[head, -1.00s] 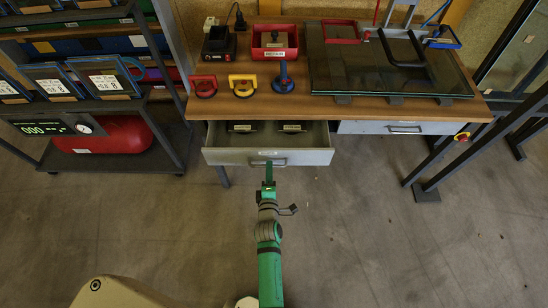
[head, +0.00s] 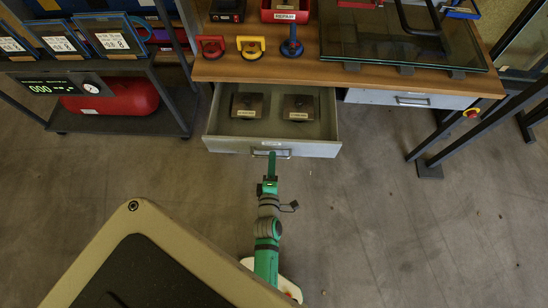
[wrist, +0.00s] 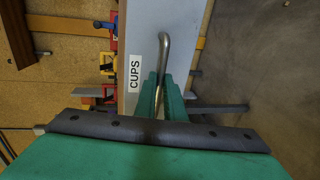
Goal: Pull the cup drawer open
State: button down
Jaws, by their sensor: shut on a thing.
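The cup drawer (head: 222,144) is pulled out from under the left part of the workbench. Its grey front carries a metal bar handle (head: 284,153), and two dark labelled blocks lie inside. In the wrist view the drawer front (wrist: 178,20) shows a white CUPS label (wrist: 135,74) beside the bent bar handle (wrist: 163,45). My green gripper (head: 271,160) is at the drawer front, with its fingers (wrist: 158,90) closed around the handle. The far part of the handle is hidden between the fingers.
The wooden workbench (head: 300,70) holds red, yellow and blue suction lifters and a glass pane (head: 400,45). A second drawer (head: 370,97) to the right is closed. A shelf rack with a red tank (head: 110,98) stands at left. The floor around my arm is clear.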

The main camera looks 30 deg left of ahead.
jog(key=c, duration=1.8)
grip_release()
jog(key=shift+c, duration=0.2)
jog(key=v, duration=1)
jog(key=shift+s+d, duration=0.15)
jog(key=shift+s, duration=0.2)
jog(key=shift+r, duration=0.1)
jog(key=s+d+r+m+t+h, duration=0.1)
jog(key=s+d+r+m+h, duration=0.3)
jog(key=d+r+m, duration=0.3)
jog(key=s+d+r+m+h, duration=0.3)
jog(key=s+d+r+m, duration=0.4)
jog(key=m, duration=1)
jog(key=d+r, duration=0.1)
jog(key=d, duration=0.2)
jog(key=shift+s+t+h, duration=0.25)
jog(key=shift+t+h, duration=0.15)
